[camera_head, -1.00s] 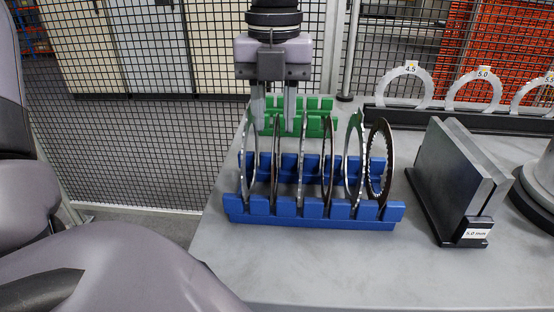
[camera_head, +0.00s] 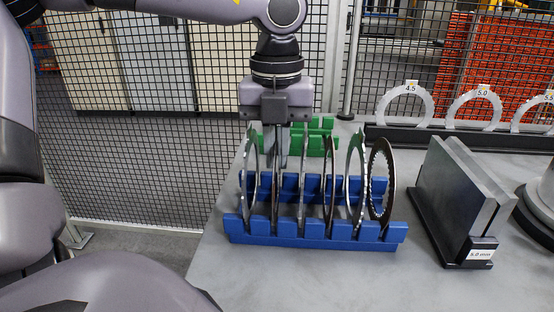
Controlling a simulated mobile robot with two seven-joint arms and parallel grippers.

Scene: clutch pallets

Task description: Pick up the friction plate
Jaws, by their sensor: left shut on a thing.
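Several thin ring-shaped plates stand upright, edge-on, in the slots of a blue rack (camera_head: 315,241) on the grey table. My left gripper (camera_head: 277,157) points down over the left part of the rack. Its fingers are close together, shut on the top of the second plate from the left, the friction plate (camera_head: 276,195). The lower part of this plate is still among the rack's slots. The leftmost plate (camera_head: 250,178) stands just left of the fingers. My right gripper is out of view.
A green rack (camera_head: 322,137) stands behind the blue one. A grey slotted block (camera_head: 452,195) labelled 5.0 mm stands at the right. Numbered rings (camera_head: 404,89) stand on a dark bar at the back right. The table front is clear.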

